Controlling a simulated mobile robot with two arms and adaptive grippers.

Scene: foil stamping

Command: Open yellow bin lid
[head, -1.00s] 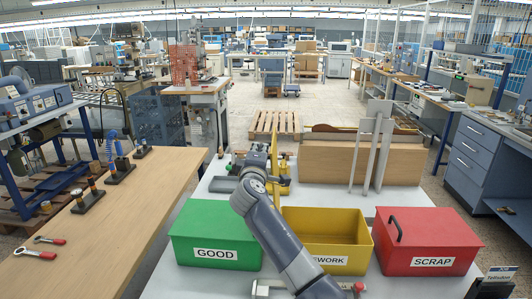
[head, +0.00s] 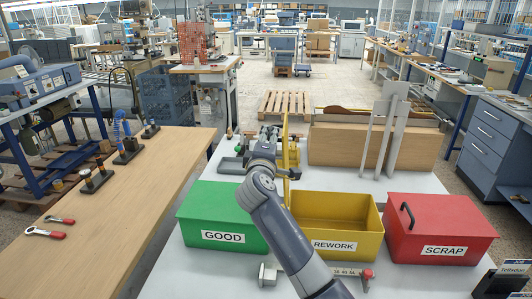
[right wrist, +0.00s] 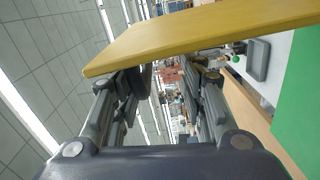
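The yellow bin (head: 342,241), labelled REWORK, stands between the green and red bins, its top open and its inside showing. A thin yellow panel, which looks like its lid (head: 285,140), stands nearly upright above the bin's left side, seen edge-on. My right gripper (head: 262,150) is just left of that panel, its fingers partly hidden. In the right wrist view the yellow lid (right wrist: 200,35) crosses in front of the fingertips. The right gripper's fingers (right wrist: 165,85) are spread with a gap between them. Whether they touch the lid is unclear. My left gripper is not in view.
The closed green GOOD bin (head: 215,213) is at left and the closed red SCRAP bin (head: 437,222), with a black handle, at right. A wooden box (head: 345,148) with grey upright plates (head: 386,140) stands behind. A wooden table (head: 120,210) with tools is at left.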

